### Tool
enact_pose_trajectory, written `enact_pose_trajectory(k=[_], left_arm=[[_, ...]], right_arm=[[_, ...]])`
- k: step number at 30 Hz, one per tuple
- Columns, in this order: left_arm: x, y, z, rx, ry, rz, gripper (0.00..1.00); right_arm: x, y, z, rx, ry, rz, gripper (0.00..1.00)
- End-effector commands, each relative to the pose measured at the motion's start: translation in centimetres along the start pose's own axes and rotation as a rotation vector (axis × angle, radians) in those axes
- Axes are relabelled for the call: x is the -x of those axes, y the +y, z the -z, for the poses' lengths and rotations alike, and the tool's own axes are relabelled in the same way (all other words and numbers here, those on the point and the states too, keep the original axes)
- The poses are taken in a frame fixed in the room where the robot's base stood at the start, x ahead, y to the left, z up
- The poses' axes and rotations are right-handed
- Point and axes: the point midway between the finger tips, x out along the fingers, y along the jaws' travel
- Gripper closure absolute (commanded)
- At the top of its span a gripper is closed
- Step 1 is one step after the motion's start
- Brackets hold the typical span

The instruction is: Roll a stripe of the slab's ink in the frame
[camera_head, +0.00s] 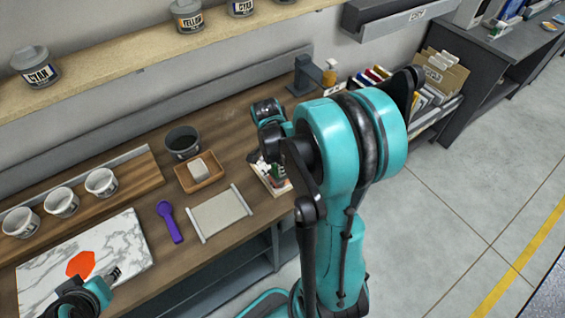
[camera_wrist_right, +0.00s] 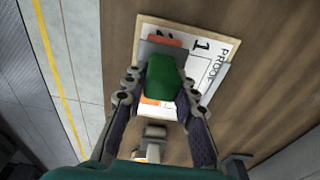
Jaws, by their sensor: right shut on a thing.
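The marble slab (camera_head: 50,270) lies at the left of the bench with a red-orange ink patch (camera_head: 80,264) on it. My right gripper (camera_wrist_right: 160,112) is shut on the green handle (camera_wrist_right: 165,78) of a tool, over the proof card (camera_wrist_right: 218,48) with printed "1", "2" and "PROOF". An orange band (camera_wrist_right: 163,41) shows at the tool's far end, and more orange (camera_wrist_right: 151,101) shows beside the handle; I cannot tell if the tool touches the card. In the head view, my arm partly hides the card (camera_head: 263,178). My left gripper (camera_head: 113,273) is over the slab's right part, its jaw opening unclear.
A purple spatula (camera_head: 168,220), a grey tray (camera_head: 220,215), a wooden box (camera_head: 210,184) with a pale block and a dark tub (camera_head: 183,143) stand between slab and card. Three white cups (camera_head: 62,203) stand behind the slab. A shelf (camera_head: 120,62) with ink tins runs above.

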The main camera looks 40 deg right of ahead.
Motion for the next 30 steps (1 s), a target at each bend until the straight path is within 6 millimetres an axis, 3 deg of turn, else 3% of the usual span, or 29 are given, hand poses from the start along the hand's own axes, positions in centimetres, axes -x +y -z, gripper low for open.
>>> enact_pose_trajectory(k=[7,19,30], left_arm=[[0.6,0.0,0.4,0.000,0.000,0.000,0.60],[3.6,0.0,2.6,0.000,0.000,0.000,0.60],[3.6,0.0,2.6,0.000,0.000,0.000,0.60]], right_arm=[[1.0,0.0,-0.2,-0.001,0.000,0.000,1.00],[5.9,0.0,0.4,-0.001,0.000,0.000,1.00],[6.0,0.0,0.4,-0.001,0.000,0.000,1.00]])
